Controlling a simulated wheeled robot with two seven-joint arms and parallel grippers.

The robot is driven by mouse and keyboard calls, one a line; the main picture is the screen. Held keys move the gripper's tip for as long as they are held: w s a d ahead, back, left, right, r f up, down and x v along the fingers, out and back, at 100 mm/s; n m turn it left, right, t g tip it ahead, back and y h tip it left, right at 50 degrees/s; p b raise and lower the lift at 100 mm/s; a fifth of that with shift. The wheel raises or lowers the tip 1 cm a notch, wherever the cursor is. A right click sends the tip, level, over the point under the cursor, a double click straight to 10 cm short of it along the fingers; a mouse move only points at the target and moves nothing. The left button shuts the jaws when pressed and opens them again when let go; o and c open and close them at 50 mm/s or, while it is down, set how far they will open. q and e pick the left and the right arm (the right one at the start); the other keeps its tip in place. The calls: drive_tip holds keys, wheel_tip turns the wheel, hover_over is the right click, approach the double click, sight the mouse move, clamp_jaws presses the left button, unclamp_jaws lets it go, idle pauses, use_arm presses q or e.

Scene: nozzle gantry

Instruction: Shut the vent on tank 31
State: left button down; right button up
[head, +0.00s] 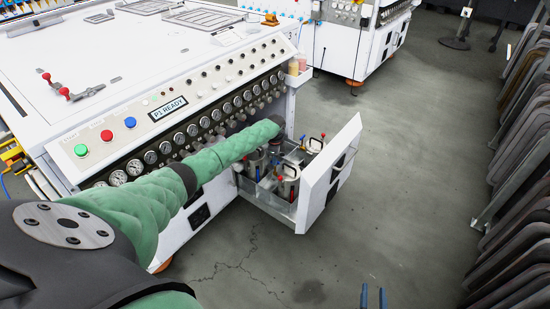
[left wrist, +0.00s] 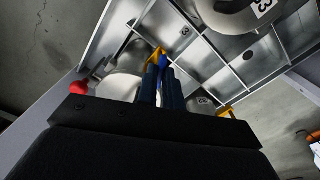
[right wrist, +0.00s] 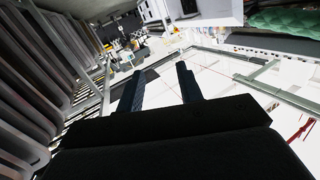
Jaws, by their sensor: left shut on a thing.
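The open drawer (head: 328,185) holds several metal tanks with red and blue valve handles. One tank (head: 288,185) stands at the front, and another (head: 315,146) is at the far side. My left gripper (head: 277,148) is down among them, its fingertips hidden in the head view. In the left wrist view its fingers (left wrist: 162,85) are shut on a small blue handle (left wrist: 163,60) beside a yellow part (left wrist: 156,54). A red knob (left wrist: 80,88) and a tank (left wrist: 123,82) are close by. I cannot read a 31 label. My right gripper (head: 373,297) is open and empty, and its fingers also show in the right wrist view (right wrist: 158,88).
The drawer walls and dividers (left wrist: 210,50) surround the left gripper. The white gantry cabinet (head: 190,60), with gauges and buttons, stands behind and left of the drawer. Dark panels (head: 525,170) are racked along the right. The grey floor (head: 420,150) between is clear.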

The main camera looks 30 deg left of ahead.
use_arm(q)
drive_tip(key=shift+r+n+p, duration=0.1)
drive_tip(key=shift+n+p, duration=0.9)
drive_tip(key=shift+p, duration=0.15)
use_arm(e)
drive_tip(key=s+d+f+g+h, duration=0.1)
drive_tip(key=s+f+g, duration=0.2)
drive_tip(key=s+f, duration=0.35)
drive_tip(key=s+f+g, duration=0.3)
drive_tip(key=f, duration=0.6)
drive_tip(key=s+d+f+g+h, duration=0.1)
drive_tip(key=s+f+g, duration=0.2)
drive_tip(key=s+f, duration=0.35)
use_arm(q)
drive_tip(key=shift+r+n+p, duration=0.1)
drive_tip(key=shift+n+p, duration=0.9)
drive_tip(key=shift+p, duration=0.1)
drive_tip(key=n+p, duration=0.3)
drive_tip(key=shift+n, duration=0.3)
drive_tip(key=shift+n+p, duration=1)
drive_tip(key=shift+n, duration=0.2)
drive_tip(key=shift+n+p, duration=0.6)
drive_tip(key=shift+n, duration=0.8)
use_arm(e)
drive_tip(key=w+r+g, duration=0.1)
drive_tip(key=w+r, duration=0.2)
drive_tip(key=r, duration=1.1)
drive_tip(key=shift+a, duration=0.4)
